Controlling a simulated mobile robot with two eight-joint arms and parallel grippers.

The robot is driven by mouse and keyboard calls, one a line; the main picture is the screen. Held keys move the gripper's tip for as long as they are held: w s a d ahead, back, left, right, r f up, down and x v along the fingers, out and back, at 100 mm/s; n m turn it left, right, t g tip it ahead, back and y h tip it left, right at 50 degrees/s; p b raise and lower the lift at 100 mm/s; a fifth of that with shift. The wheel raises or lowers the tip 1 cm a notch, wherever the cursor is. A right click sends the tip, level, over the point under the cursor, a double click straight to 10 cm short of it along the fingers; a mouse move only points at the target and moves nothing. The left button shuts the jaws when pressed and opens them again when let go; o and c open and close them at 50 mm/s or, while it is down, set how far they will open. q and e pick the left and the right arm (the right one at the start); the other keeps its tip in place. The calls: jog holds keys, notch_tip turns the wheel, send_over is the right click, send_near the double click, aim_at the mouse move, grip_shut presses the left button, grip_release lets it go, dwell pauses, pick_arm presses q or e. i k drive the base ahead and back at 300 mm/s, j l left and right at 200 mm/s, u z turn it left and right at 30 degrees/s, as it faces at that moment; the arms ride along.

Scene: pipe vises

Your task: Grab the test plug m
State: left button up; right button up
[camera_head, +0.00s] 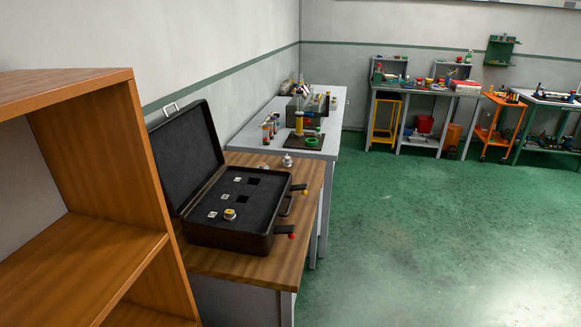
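An open dark case (225,240) lies on a wooden-topped table, its lid leaning back on the left. Its black foam insert has dark square slots and small white labels. A small round plug (230,214), pale with a yellowish band, sits in the foam near the front. A small metallic piece (287,160) stands on the table behind the case, and another small pale piece (263,167) is beside it. The label letters are too small to read, so I cannot tell which piece is the test plug m. Neither of my grippers is in view.
A wooden shelf unit (90,250) stands close on the left. A grey bench (325,148) with a yellow cylinder and small bottles is behind the case table (300,230). More workbenches (420,92) line the far wall. The green floor (430,230) at right is clear.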

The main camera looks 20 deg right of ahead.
aim_at(287, 162)
jog(key=k+u, duration=0.3)
jog(key=k+j+u, duration=0.1)
jog(key=u, duration=0.2)
jog(key=l+u, duration=0.1)
jog(key=u, duration=1.55)
jog(key=k+l, duration=0.15)
jog(key=l, duration=0.35)
jog(key=k+l, duration=0.15)
jog(key=l, duration=0.35)
jog(key=k+l, duration=0.15)
jog(key=l, duration=0.4)
jog(key=k+l, duration=0.2)
jog(key=l, duration=0.3)
jog(key=k+l, duration=0.15)
jog(key=l, duration=0.35)
jog(key=k+l, duration=0.15)
jog(key=l, duration=0.35)
jog(key=k+l, duration=0.15)
jog(key=l, duration=0.35)
jog(key=k+l, duration=0.15)
jog(key=l, duration=0.35)
jog(key=k+l, duration=0.1)
jog(key=l, duration=0.55)
jog(key=k+l, duration=0.1)
jog(key=l, duration=0.85)
jog(key=i+l, duration=0.15)
jog(key=l, duration=0.25)
jog(key=u, duration=0.05)
